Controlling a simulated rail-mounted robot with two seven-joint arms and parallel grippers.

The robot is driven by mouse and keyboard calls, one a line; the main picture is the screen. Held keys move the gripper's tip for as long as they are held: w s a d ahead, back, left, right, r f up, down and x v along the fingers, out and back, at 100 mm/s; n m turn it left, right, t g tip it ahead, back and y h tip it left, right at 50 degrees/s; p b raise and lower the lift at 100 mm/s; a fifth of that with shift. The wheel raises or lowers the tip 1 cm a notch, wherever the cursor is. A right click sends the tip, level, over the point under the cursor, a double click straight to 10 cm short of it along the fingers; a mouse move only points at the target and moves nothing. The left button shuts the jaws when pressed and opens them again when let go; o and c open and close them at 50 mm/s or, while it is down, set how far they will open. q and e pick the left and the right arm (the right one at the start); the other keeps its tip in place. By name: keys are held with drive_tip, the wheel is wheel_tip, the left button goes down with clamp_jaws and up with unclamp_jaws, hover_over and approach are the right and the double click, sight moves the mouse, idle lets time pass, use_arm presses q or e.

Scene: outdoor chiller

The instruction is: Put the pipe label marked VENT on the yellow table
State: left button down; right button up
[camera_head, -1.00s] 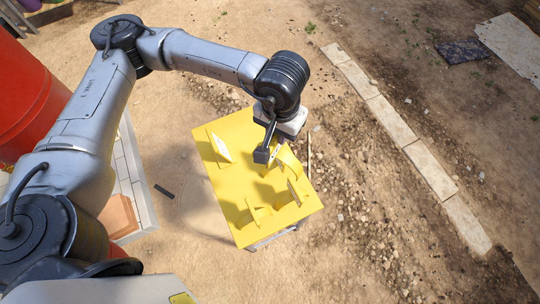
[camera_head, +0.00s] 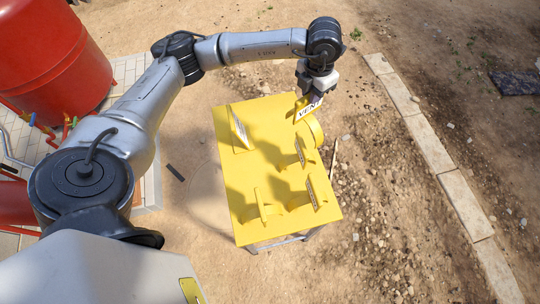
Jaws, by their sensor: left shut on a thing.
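The VENT pipe label (camera_head: 307,108) is a yellow plate with a white panel and dark lettering, held tilted near the far right corner of the yellow table (camera_head: 258,178). My left gripper (camera_head: 311,92) is shut on it, above and at the table's far right edge. Whether the label touches the table or the yellow curved piece beside it, I cannot tell. My right gripper is not in view.
Several other yellow labels stand on the table, one at the far left (camera_head: 240,130) and others nearer, such as one at the near right (camera_head: 312,193). A red tank (camera_head: 50,55) stands at the left. Stone curbing (camera_head: 440,155) runs along the right. The table's middle has bare patches.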

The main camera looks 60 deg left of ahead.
use_arm(q)
drive_tip(key=a+f+n+b, duration=0.1)
drive_tip(key=a+f+n, duration=0.1)
drive_tip(key=n, duration=0.1)
drive_tip(key=a+f+n+b, duration=0.1)
drive_tip(key=f+n, duration=0.1)
drive_tip(key=n, duration=0.1)
drive_tip(key=a+f+n+b, duration=0.1)
drive_tip(key=a+n, duration=0.1)
drive_tip(key=n, duration=0.1)
drive_tip(key=shift+w+a+f, duration=0.25)
drive_tip(key=shift+a+f, duration=0.1)
drive_tip(key=shift+f, duration=0.05)
drive_tip(key=a+f+n+b, duration=0.3)
drive_tip(key=a+f+n, duration=0.5)
drive_tip(key=a+f, duration=0.7)
drive_tip(key=shift+s+a+n, duration=0.25)
drive_tip(key=shift+a+n, duration=0.15)
drive_tip(key=shift+a, duration=0.65)
drive_tip(key=shift+b, duration=0.3)
